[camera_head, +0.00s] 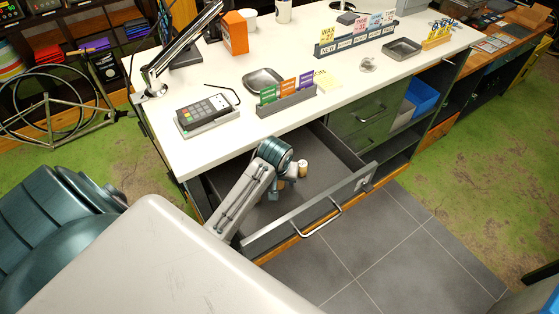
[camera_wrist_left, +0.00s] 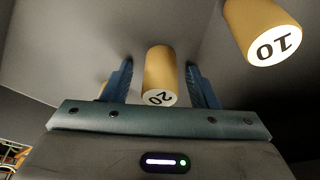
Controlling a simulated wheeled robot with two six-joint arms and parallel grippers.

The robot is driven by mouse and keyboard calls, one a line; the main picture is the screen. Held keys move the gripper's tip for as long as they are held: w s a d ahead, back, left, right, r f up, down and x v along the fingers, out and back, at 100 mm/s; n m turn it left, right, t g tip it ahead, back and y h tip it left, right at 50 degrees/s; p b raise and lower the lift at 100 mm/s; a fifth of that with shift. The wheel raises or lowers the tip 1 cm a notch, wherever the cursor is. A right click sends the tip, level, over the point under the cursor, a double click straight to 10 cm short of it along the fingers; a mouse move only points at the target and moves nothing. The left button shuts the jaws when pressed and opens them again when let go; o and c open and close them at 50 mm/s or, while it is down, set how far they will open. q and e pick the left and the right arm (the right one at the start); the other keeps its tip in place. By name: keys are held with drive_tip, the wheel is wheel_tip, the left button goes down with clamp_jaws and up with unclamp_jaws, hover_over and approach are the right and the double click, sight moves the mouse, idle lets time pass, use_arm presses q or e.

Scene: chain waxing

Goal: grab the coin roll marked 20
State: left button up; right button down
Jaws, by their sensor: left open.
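The coin roll marked 20 (camera_wrist_left: 160,72) is a tan cylinder with a white end, in the middle of the left wrist view. It lies between the two blue fingers of my left gripper (camera_wrist_left: 161,85), with a visible gap on each side. The gripper is open. A second tan roll, marked 10 (camera_wrist_left: 262,28), is at the upper right of that view, outside the fingers. In the head view my left gripper (camera_head: 287,172) reaches down into the open drawer (camera_head: 325,205), its fingers mostly hidden. A tan roll (camera_head: 303,168) shows beside it; its marking is unreadable there.
A sliver of another tan thing (camera_wrist_left: 102,90) shows behind the left-hand finger. The white counter (camera_head: 350,85) overhangs the drawer's back. A card terminal (camera_head: 207,113), a metal tray (camera_head: 263,80) and a card holder (camera_head: 288,100) stand on it. The drawer floor toward the right is clear.

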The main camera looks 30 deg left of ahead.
use_arm(q)
drive_tip(key=shift+r, duration=0.1)
drive_tip(key=c, duration=1.2)
drive_tip(key=shift+o, duration=0.2)
